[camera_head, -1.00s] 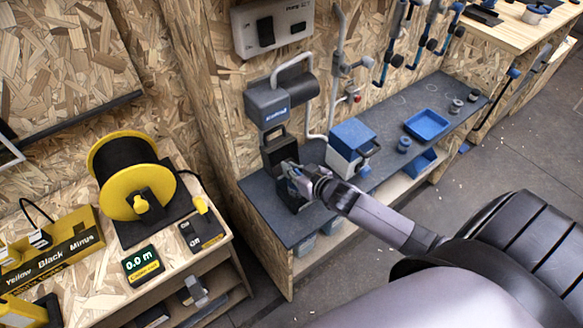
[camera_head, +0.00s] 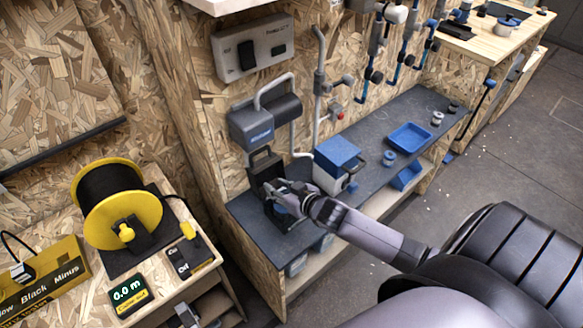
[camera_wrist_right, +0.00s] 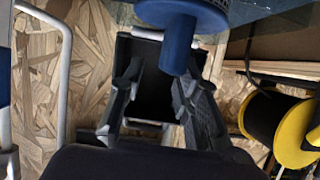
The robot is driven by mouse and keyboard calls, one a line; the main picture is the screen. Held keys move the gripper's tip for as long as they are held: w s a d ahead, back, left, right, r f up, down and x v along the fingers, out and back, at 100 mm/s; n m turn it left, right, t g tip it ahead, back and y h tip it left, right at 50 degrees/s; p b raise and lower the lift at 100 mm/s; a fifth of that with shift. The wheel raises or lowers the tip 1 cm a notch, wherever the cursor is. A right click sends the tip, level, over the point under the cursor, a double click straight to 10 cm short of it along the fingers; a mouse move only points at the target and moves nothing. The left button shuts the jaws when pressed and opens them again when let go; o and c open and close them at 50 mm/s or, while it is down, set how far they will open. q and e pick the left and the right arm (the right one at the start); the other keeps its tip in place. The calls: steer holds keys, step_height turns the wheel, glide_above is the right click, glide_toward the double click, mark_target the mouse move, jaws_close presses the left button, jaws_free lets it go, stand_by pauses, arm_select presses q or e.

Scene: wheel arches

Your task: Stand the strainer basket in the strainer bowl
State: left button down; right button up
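In the head view my right gripper (camera_head: 278,192) is at the dark open-topped box (camera_head: 283,217) on the bench, below the blue-grey wall unit (camera_head: 251,128). A black upright frame (camera_head: 262,160) stands just behind it. In the right wrist view the two fingers of the gripper (camera_wrist_right: 155,92) are apart, with a dark box-like shape (camera_wrist_right: 150,75) beyond them. A blue round piece with a stem (camera_wrist_right: 180,40) is at the top, close to the right finger; I cannot tell whether they touch. I cannot surely tell basket from bowl. My left gripper is not in view.
A white box with a blue lid (camera_head: 337,160) stands right of the gripper. A blue tray (camera_head: 410,137) and small round parts (camera_head: 389,158) lie farther along the bench. A yellow reel (camera_head: 118,205) stands on the left table. Bench surface (camera_head: 255,225) is clear at the left.

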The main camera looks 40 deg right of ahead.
steer(key=v, duration=1.2)
steer(key=shift+r, duration=0.2)
steer(key=shift+c, duration=0.4)
